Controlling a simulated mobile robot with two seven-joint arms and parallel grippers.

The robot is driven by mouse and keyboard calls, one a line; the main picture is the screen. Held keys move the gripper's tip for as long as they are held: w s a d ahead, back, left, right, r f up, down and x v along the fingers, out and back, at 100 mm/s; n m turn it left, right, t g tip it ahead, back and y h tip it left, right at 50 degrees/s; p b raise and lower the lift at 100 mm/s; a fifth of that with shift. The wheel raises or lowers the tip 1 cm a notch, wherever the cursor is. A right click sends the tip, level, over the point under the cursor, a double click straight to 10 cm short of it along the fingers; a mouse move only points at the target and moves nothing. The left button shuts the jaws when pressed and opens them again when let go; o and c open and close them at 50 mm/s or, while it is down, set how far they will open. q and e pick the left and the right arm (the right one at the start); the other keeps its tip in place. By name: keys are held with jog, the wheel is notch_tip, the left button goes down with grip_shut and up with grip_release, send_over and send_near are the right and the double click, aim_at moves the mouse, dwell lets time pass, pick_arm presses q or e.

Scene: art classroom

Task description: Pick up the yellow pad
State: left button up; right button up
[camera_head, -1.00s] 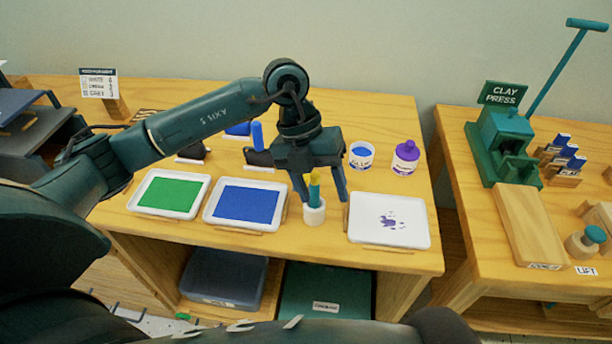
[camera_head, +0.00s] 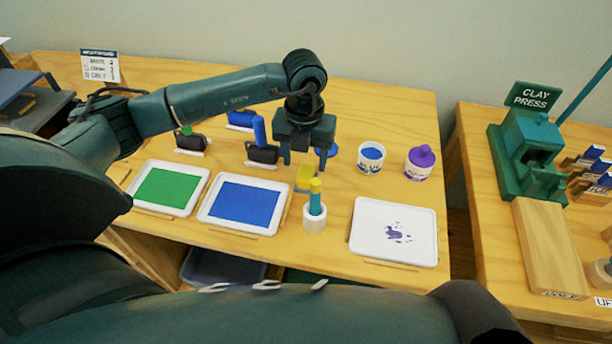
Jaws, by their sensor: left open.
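A small yellow block-like thing (camera_head: 304,174), which looks like the yellow pad, is on the wooden table just behind a white holder (camera_head: 314,222). The holder has a teal stick with a yellow end (camera_head: 316,197) upright in it, which hides part of the pad. My left gripper (camera_head: 304,160) points down behind and above the pad, its two fingers spread, with nothing seen between them. Whether a finger touches the pad cannot be told. My right gripper is not in view.
Trays of green (camera_head: 171,188) and blue (camera_head: 240,203) paint lie left of the holder. A white tray with purple splashes (camera_head: 394,231) lies right. Black-based pads with handles (camera_head: 262,152), a blue jar (camera_head: 371,157) and a purple jar (camera_head: 419,162) stand further back.

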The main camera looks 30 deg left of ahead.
aim_at(306, 172)
pick_arm(q)
jog(key=f, duration=0.5)
jog(key=shift+w+p, duration=0.3)
jog(key=shift+w, duration=0.1)
jog(key=shift+c, duration=0.5)
jog(key=shift+r, duration=0.1)
jog(key=c, duration=1)
notch_tip(306, 172, up, 10)
jog(key=shift+b, duration=0.4)
